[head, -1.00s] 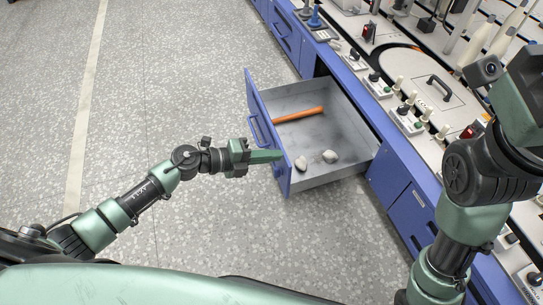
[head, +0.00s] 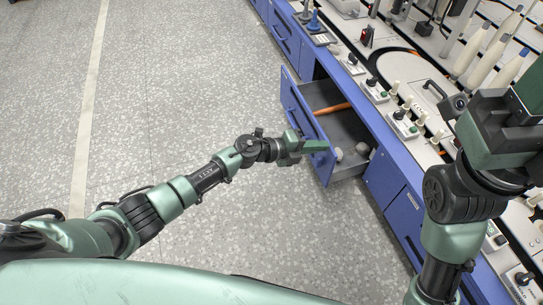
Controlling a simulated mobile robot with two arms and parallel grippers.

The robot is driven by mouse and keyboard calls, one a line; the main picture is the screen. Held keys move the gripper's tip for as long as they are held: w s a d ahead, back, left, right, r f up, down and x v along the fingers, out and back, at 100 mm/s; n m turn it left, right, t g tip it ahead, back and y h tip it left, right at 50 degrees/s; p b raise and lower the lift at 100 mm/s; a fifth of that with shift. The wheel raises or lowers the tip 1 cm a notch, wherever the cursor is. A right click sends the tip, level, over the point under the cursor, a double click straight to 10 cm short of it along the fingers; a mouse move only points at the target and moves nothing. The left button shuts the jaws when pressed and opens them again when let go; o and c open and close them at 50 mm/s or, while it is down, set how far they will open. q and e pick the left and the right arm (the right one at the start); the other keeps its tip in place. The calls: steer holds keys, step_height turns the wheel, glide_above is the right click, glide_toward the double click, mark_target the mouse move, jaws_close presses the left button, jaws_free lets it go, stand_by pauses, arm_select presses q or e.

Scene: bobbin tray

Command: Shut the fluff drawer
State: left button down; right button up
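The fluff drawer is a blue-fronted drawer (head: 292,104) with a grey inside, and it stands partly open from the blue bench. An orange rod (head: 332,109) and two pale lumps, one of them here (head: 361,149), lie in it. My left gripper (head: 316,146) is at the near end of the drawer front, its green fingers overlapping the top edge in the picture. The fingers show as one taper, so I cannot tell whether they are open or shut. My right arm is at the right, over the bench; its fingers do not show.
The blue bench (head: 400,212) runs diagonally along the right, with knobs, white bobbin-like pieces (head: 500,77) and a black-handled lid on top. Another closed blue drawer (head: 283,38) is farther along. The speckled floor to the left is clear.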

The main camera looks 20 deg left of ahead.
arm_select(q)
steer(key=w+d+b, duration=0.1)
steer(key=w+d, duration=0.4)
steer(key=d, duration=0.3)
steer(key=shift+w+d+b, duration=0.25)
steer(key=shift+w+b, duration=0.1)
steer(key=shift+b, duration=0.05)
